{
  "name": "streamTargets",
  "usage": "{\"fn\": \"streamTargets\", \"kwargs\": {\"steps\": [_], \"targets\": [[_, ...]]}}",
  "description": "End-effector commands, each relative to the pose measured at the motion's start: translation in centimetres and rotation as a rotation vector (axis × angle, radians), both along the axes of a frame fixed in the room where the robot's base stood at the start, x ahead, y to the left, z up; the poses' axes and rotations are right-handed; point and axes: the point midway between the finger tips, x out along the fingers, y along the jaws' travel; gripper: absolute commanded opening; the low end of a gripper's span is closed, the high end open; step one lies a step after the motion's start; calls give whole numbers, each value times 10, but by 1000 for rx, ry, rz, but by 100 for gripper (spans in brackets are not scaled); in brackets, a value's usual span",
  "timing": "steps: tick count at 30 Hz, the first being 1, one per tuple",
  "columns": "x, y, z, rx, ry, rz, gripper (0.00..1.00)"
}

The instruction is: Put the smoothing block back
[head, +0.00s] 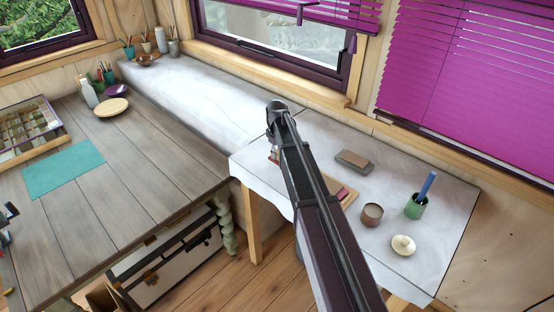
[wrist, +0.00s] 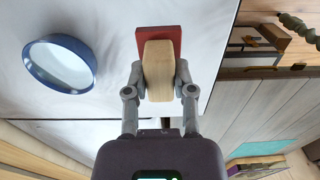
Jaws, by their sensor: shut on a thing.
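In the wrist view my gripper (wrist: 159,88) is shut on a pale wooden block (wrist: 158,70), one finger on each side. A red flat piece (wrist: 150,34) shows at the block's far end; I cannot tell whether it is part of the block or lies under it. I take the held block to be the smoothing block. White cloth-like surface shows behind it; its height above that is unclear. In the head view my arm hides most of the gripper; a small red bit (head: 274,155) shows beside the arm over the white-topped table (head: 321,138).
A blue-rimmed round dish (wrist: 60,64) lies left of my gripper in the wrist view. The white table holds a grey-brown block (head: 354,161), a brown cup (head: 371,215), a green cup (head: 415,207) and a cream lidded thing (head: 403,245). A wooden workbench (head: 120,160) stands left.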

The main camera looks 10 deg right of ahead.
Motion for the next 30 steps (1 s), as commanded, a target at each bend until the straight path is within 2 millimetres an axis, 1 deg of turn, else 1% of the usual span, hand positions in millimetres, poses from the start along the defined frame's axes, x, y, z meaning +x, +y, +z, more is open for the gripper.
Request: {"fn": "streamTargets", "kwargs": {"steps": [1, 6, 12, 15, 26, 30], "targets": [[8, 1, -1, 0, 0, 0, 0], [6, 1, -18, 0, 0, 0, 0], [6, 0, -33, 0, 0, 0, 0], [6, 0, -36, 0, 0, -1, 0], [6, 0, -36, 0, 0, -1, 0], [6, 0, -39, 0, 0, -1, 0]]}}
